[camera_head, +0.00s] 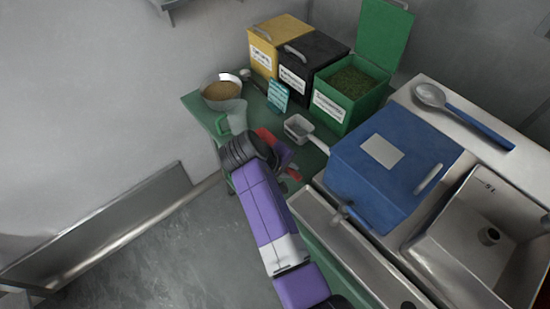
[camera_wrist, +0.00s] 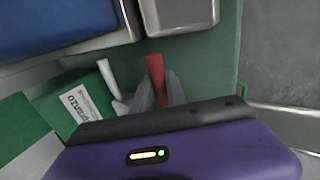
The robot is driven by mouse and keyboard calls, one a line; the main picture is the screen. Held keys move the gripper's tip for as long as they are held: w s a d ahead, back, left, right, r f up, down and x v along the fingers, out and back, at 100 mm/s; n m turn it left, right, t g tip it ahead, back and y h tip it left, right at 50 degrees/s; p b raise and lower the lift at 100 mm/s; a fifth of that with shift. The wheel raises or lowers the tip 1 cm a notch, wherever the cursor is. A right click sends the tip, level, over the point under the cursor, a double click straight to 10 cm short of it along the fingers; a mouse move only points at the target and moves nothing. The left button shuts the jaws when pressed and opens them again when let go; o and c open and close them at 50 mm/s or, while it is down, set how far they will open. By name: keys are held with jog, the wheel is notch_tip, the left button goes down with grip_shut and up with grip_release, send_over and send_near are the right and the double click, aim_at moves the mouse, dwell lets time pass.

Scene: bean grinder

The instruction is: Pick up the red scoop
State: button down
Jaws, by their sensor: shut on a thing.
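The red scoop is on the green table (camera_head: 205,112), partly hidden behind my arm in the head view. One red part (camera_head: 266,136) shows above my wrist and another (camera_head: 293,172) lower right of it. In the wrist view its red handle (camera_wrist: 155,72) stands between the two grey fingertips of my gripper (camera_wrist: 160,92). My gripper is shut on that handle. The scoop's bowl is hidden in the wrist view, and I cannot tell whether the scoop is clear of the table.
A white-handled scoop (camera_head: 299,127) lies close by. A green bin (camera_head: 345,98), black bin (camera_head: 308,62) and yellow bin (camera_head: 275,38) stand behind. A blue box (camera_head: 385,165) is at the right. A bowl (camera_head: 221,90), clear jug (camera_head: 233,115) and teal sign (camera_head: 278,95) stand near.

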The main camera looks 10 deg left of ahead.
jog(key=shift+r, duration=0.1)
notch_tip(320, 180, up, 20)
jog(key=b, duration=0.1)
dwell(0.4)
dwell(0.9)
